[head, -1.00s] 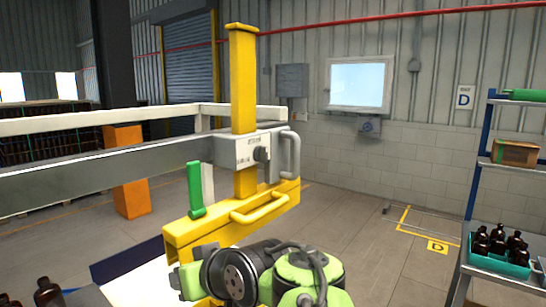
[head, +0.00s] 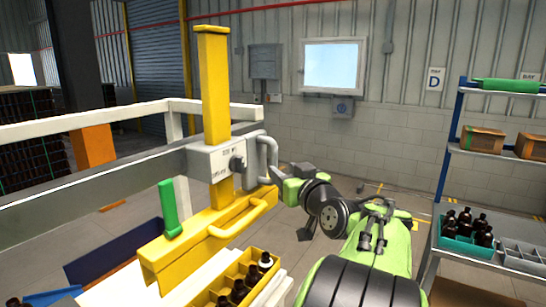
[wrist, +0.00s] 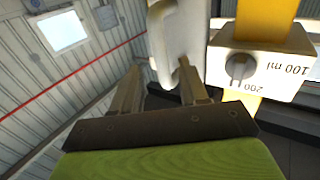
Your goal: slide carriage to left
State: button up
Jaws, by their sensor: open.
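The carriage (head: 213,160) is a light grey box on the long grey rail (head: 90,188), with a yellow upright post (head: 214,90) through it and a yellow beam below. A dark knob (head: 237,163) sits on its face; the wrist view shows the box (wrist: 262,62) with "100 ml" and "200" markings. A grey handle (head: 270,150) stands on the carriage's right side. My gripper (head: 281,173) is beside the lower part of this handle. In the wrist view the open fingers (wrist: 158,88) point at the handle (wrist: 172,45); whether they touch it is unclear.
A yellow crate with dark bottles (head: 238,290) stands below the beam. A green lever (head: 169,208) rises from the beam's left part. A shelf rack (head: 447,150) with a teal crate (head: 462,245) stands at the right. The rail's left stretch looks clear.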

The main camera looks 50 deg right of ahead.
aim_at(275, 164)
jog(key=p+x, duration=0.1)
jog(key=x, duration=0.5)
jog(key=shift+r+p, duration=0.25)
jog(key=shift+p, duration=0.15)
jog(key=shift+w+d+f, duration=0.15)
jog(key=shift+w, duration=0.1)
jog(key=shift+s, duration=0.1)
jog(key=shift+c, duration=0.5)
grip_shut()
